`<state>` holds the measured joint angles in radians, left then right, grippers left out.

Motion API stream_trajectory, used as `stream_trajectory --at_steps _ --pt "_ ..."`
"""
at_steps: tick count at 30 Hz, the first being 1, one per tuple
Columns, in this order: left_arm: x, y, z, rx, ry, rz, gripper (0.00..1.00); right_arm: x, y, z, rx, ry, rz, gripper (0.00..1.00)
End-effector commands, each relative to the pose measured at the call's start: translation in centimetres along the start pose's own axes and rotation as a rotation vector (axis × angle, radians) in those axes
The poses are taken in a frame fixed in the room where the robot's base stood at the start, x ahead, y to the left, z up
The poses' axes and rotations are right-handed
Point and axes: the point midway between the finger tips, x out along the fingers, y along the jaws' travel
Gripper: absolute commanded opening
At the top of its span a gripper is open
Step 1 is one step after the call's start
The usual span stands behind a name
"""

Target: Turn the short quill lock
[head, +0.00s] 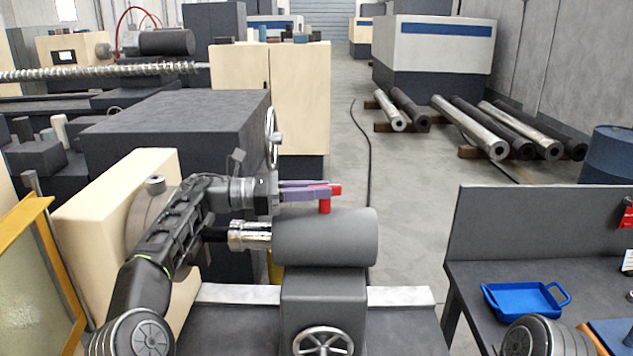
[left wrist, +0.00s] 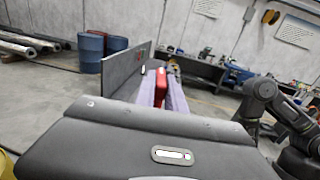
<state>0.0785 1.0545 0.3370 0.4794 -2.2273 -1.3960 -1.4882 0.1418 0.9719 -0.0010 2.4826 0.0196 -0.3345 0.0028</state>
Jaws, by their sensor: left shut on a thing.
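The short quill lock is a small red lever (head: 325,206) on top of the grey tailstock barrel (head: 345,240) in the head view. Its red head shows just past my fingertips, and its stem goes down to the barrel. My left gripper (head: 322,189) reaches in level from the left, above the barrel, with its pale purple fingers shut on the lever's head. In the left wrist view the red lever (left wrist: 161,86) sits between the two purple fingers. My right gripper is in neither view; only parts of the right arm show.
A handwheel (head: 323,342) is on the tailstock's near face. A bright metal quill (head: 250,236) sticks out left of the barrel, under my left arm. A dark bench with a blue tray (head: 525,301) stands at right. The floor between is clear.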

Motion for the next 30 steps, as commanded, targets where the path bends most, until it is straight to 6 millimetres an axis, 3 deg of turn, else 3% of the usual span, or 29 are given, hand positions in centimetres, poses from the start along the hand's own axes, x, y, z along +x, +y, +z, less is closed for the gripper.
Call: stream_trajectory --at_steps 14,15,21,30 --pt "0.07 0.00 -0.02 0.000 0.000 -0.008 0.00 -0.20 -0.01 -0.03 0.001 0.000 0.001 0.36" --pt "0.08 0.00 -0.02 0.000 0.000 -0.008 0.18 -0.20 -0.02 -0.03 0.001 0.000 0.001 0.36" --pt "0.07 0.00 -0.02 0.000 0.000 -0.008 0.34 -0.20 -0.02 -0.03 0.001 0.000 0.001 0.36" --pt "0.10 -0.04 0.07 0.000 0.000 -0.008 0.36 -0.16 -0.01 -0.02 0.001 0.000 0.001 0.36"
